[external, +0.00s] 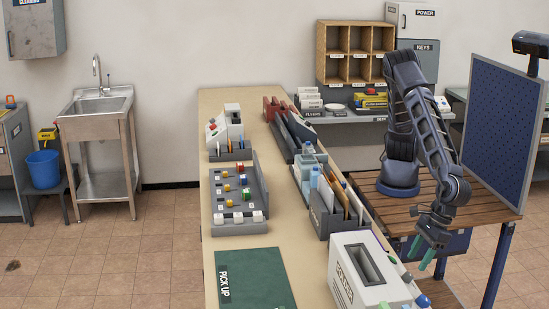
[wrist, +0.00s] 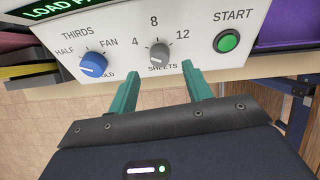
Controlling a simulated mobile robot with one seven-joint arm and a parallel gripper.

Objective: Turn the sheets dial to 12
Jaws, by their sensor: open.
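The sheets dial (wrist: 159,54) is a small grey knob on a white machine's front panel (wrist: 200,30) in the wrist view. The marks 4, 8 and 12 run around its top; its pointer is too small to read surely. My gripper (wrist: 158,76) is open and empty, its two green fingers just below the dial, one to each side, apart from it as far as I can see. In the external view my gripper (external: 431,258) hangs right of the white machine (external: 341,279); the sheets dial is not clear there.
A blue fold dial (wrist: 93,65) sits left of the sheets dial and a green START button (wrist: 228,41) right of it. A green pick up mat (external: 262,285) lies left of the machine. A sorter with envelopes (external: 322,221) stands behind it.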

